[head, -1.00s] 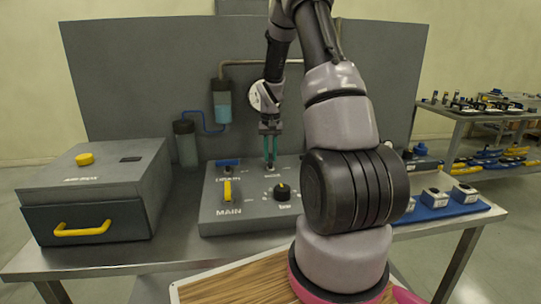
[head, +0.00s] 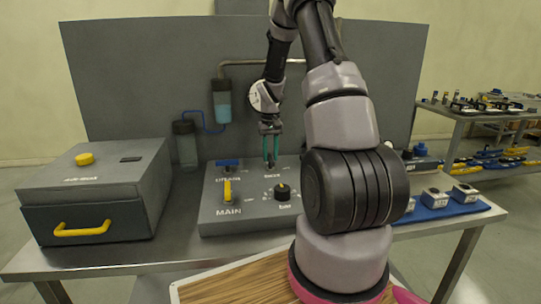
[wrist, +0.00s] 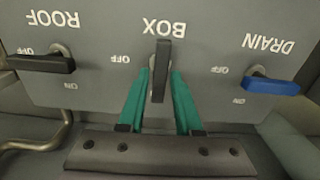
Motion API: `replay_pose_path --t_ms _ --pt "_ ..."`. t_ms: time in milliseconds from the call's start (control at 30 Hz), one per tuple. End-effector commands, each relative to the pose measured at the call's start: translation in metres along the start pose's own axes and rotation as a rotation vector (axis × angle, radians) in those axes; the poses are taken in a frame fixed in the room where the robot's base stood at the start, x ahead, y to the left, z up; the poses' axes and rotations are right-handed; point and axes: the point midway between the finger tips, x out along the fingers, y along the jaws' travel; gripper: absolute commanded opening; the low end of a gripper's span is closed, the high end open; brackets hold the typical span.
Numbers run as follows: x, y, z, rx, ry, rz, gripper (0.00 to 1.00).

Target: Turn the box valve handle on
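The black box valve handle (wrist: 161,72) stands under the upside-down BOX label in the wrist view. It lies lengthwise in the picture, at right angles to the roof and drain handles, with its free end toward my gripper. Its OFF mark is to its left; its ON mark is hidden. My gripper (wrist: 159,72) is open, with one green finger on each side of the handle's free end. Narrow gaps seem to show between fingers and handle; I cannot tell whether either touches. In the head view my gripper (head: 270,158) hangs over the panel's back edge.
The grey panel (head: 250,215) also bears the blue drain handle (wrist: 271,85), the black roof handle (wrist: 40,63), a yellow MAIN handle (head: 227,190) and a black knob (head: 282,191). A grey box with a yellow drawer handle (head: 82,229) stands left.

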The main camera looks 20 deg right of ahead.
Motion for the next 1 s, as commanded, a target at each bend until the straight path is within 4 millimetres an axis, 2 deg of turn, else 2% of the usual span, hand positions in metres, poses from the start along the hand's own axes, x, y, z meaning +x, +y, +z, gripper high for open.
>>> replay_pose_path --t_ms 333,433,567,800,1000 --pt "0.000 0.000 0.001 0.002 -0.002 0.000 0.53" --pt "-0.006 0.000 0.000 0.002 -0.001 0.000 0.53" --pt "-0.026 0.000 0.000 0.002 0.003 0.000 0.53" --pt "-0.075 0.000 -0.001 0.001 0.003 0.000 0.53" --pt "-0.101 0.000 0.000 0.000 0.000 0.000 0.53"
